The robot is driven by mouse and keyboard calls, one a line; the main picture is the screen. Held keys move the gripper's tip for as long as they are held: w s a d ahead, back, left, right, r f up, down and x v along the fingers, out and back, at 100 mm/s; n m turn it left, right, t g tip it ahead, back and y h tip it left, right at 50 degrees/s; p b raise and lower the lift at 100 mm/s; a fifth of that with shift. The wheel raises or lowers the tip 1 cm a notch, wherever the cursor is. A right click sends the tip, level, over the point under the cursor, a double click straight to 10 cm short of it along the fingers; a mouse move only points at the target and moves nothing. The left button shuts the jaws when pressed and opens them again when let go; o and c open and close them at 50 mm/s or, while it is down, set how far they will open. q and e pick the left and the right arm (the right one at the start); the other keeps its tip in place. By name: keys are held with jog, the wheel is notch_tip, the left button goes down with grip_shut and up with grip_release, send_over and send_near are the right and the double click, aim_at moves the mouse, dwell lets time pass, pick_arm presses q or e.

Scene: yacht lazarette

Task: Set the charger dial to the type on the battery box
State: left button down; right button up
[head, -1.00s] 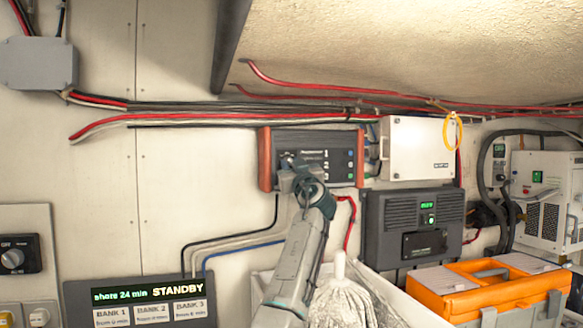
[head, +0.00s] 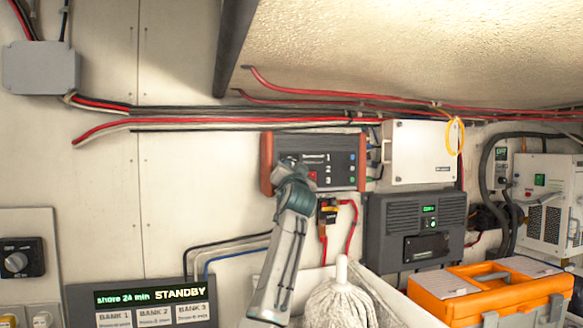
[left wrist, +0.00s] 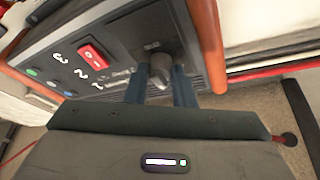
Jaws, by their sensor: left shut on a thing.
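The charger (head: 336,160) is a dark wall unit with orange-brown end caps, a red switch and numbered rows 1, 2, 3 with small lights. In the left wrist view its face (left wrist: 118,38) is tilted, with the red rocker switch (left wrist: 95,53) showing. My left gripper (head: 288,166) is at the charger's left part. In the left wrist view its two blue fingers (left wrist: 158,84) are shut on the grey dial knob (left wrist: 158,68). The knob's setting and markings cannot be read. In the head view the gripper hides the dial. No battery type label is readable.
A white box (head: 418,150) and a dark grey unit (head: 417,222) are mounted right of the charger. A STANDBY display panel (head: 150,297) is lower left. A mop head (head: 340,303) and an orange toolbox (head: 440,282) stand below. Cables run along the wall.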

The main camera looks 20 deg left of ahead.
pick_arm(q)
jog(key=shift+r+m, duration=0.15)
jog(key=shift+m, duration=0.45)
jog(key=c, duration=1.2)
grip_release()
jog(key=shift+d, duration=0.1)
jog(key=shift+c, duration=0.2)
jog(key=shift+h, duration=0.4)
jog(key=b+v, duration=0.5)
jog(key=v, duration=0.6)
jog(key=shift+b, duration=0.35)
